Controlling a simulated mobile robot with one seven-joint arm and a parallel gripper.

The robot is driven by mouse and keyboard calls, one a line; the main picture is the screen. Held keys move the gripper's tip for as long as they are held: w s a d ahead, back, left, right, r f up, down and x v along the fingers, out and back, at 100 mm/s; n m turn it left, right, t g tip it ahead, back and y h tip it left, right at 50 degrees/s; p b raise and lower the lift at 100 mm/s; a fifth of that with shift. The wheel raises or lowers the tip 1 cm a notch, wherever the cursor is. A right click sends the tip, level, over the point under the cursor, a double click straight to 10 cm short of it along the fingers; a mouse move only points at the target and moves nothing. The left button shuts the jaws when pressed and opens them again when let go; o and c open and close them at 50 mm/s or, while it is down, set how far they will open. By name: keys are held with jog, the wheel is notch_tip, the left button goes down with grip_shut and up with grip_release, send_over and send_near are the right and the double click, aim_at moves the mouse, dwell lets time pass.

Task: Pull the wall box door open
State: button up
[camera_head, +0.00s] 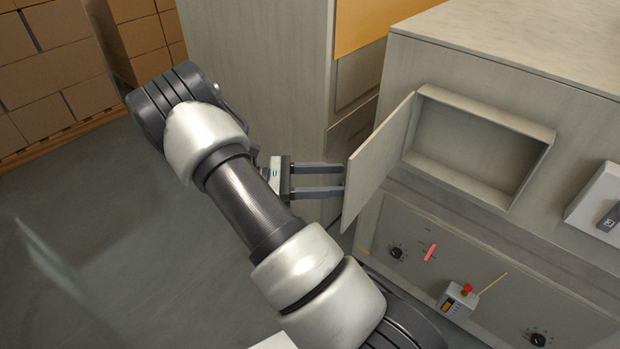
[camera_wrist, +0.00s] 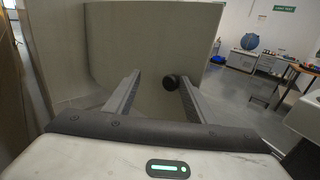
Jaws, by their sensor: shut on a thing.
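The wall box (camera_head: 477,151) is a shallow grey box on the front of a grey cabinet, and its inside looks empty. Its door (camera_head: 379,157) is hinged at the left edge and stands wide open, swung out from the box. My gripper (camera_head: 342,181) reaches the outer face of the door from the left. In the wrist view the door (camera_wrist: 150,60) fills the middle. There the fingers of my gripper (camera_wrist: 155,82) point at it, with a dark round knob (camera_wrist: 170,82) between them by the right finger. In the head view the knob is hidden.
Below the box is a panel with dials (camera_head: 396,253), a red strip (camera_head: 430,253) and a small box with a red button (camera_head: 458,299). Another box with a handle (camera_head: 600,205) is at the right. Cartons (camera_head: 50,65) are stacked at the far left. The floor between is clear.

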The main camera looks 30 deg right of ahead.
jog(key=v, duration=1.7)
jog(key=s+d+r+m+t+y, duration=0.25)
jog(key=s+r+m+y, duration=0.35)
jog(key=r+y, duration=0.4)
jog(key=s+a+r+m+t+y, duration=0.3)
jog(key=s+r+t, duration=0.1)
jog(key=s+t, duration=0.25)
jog(key=s+a+r+m+t+y, duration=0.3)
jog(key=s+r+t, duration=0.15)
jog(key=s, duration=0.35)
notch_tip(320, 180, up, 15)
jog(key=p, duration=1.4)
jog(key=shift+a+m+p, duration=0.2)
jog(key=shift+m+p, duration=0.1)
jog(key=shift+s+f, duration=0.1)
jog(key=shift+s, duration=0.05)
jog(key=shift+c, duration=1)
